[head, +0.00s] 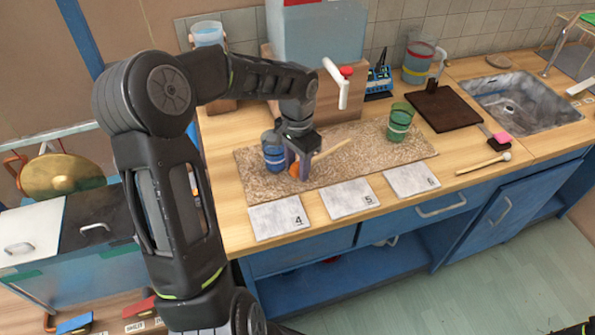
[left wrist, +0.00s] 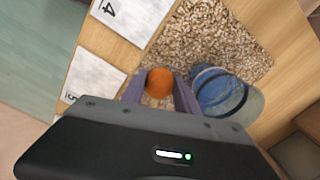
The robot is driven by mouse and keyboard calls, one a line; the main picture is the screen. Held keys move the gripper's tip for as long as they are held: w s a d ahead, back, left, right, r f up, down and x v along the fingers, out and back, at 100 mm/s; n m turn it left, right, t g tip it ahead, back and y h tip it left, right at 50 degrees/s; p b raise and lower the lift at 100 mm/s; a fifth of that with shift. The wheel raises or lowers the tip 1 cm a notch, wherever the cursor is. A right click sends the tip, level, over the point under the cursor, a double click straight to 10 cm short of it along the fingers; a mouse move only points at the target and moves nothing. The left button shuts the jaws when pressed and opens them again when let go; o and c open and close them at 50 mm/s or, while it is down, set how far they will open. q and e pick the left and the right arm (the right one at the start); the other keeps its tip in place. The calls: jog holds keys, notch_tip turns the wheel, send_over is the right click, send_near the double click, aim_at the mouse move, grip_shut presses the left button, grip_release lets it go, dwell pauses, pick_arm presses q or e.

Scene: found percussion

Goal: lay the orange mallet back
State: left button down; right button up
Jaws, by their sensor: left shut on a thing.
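The orange mallet has a round orange head (head: 294,169) and a pale wooden stick (head: 332,149) that slants up to the right. My left gripper (head: 298,172) points down over the speckled mat (head: 360,165) and is shut on the mallet near its head. In the left wrist view the orange head (left wrist: 160,82) shows between the two fingers, in front of the mat (left wrist: 205,38). I cannot tell whether the mallet touches the mat. A blue cup (head: 272,154) stands close beside the gripper; it also shows in the left wrist view (left wrist: 222,92). My right gripper is not in view.
A green cup (head: 400,122) stands on the mat's right part. Cards marked 4 (head: 278,217), 5 (head: 348,198) and 6 (head: 411,180) lie along the front. A pale-headed mallet (head: 483,164) lies on the counter, right of the cards. A dark board (head: 445,108) and sink (head: 520,100) are farther right.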

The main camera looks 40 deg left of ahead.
pick_arm(q)
jog(key=r, duration=0.1)
jog(key=r+b, duration=0.1)
jog(key=r, duration=0.2)
jog(key=shift+s+d+r, duration=0.25)
jog(key=shift+d, duration=0.1)
jog(key=s+d+b, duration=0.4)
jog(key=s+d, duration=0.6)
jog(key=d, duration=0.5)
jog(key=shift+s+d+b, duration=0.2)
jog(key=shift+s+b, duration=0.15)
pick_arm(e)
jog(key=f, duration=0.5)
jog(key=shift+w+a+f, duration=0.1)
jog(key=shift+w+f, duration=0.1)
